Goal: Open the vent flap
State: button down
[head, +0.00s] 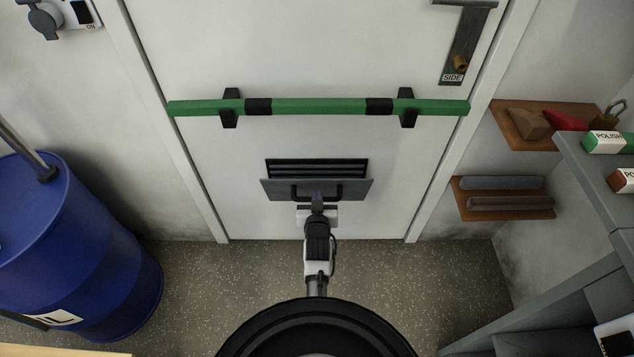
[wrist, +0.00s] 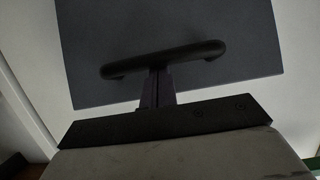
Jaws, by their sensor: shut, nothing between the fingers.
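The vent flap (head: 358,189) is a dark grey panel low on the white door. Its top edge stands out from the door, and dark slats (head: 316,167) show above it, so it looks partly open. A black bar handle (head: 336,190) is on its front. In the wrist view the flap (wrist: 95,35) fills the upper part, with the handle (wrist: 195,52) across it. My gripper (head: 317,198) is shut and empty at the middle of the handle. In the wrist view its fingertips (wrist: 157,75) end at the handle's bar, which hides their tips. I cannot tell whether they touch.
A green push bar (head: 320,106) crosses the door above the vent. A blue barrel (head: 85,240) stands at the left. Small wooden shelves (head: 500,213) and a grey rack (head: 590,175) are at the right. The speckled floor (head: 215,280) before the door is clear beside my arm.

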jog(key=s+f+b, duration=0.1)
jog(key=s+f, duration=0.3)
jog(key=shift+s+t+b, duration=0.25)
jog(key=shift+t+b, duration=0.05)
jog(key=shift+s, duration=0.2)
dwell(0.4)
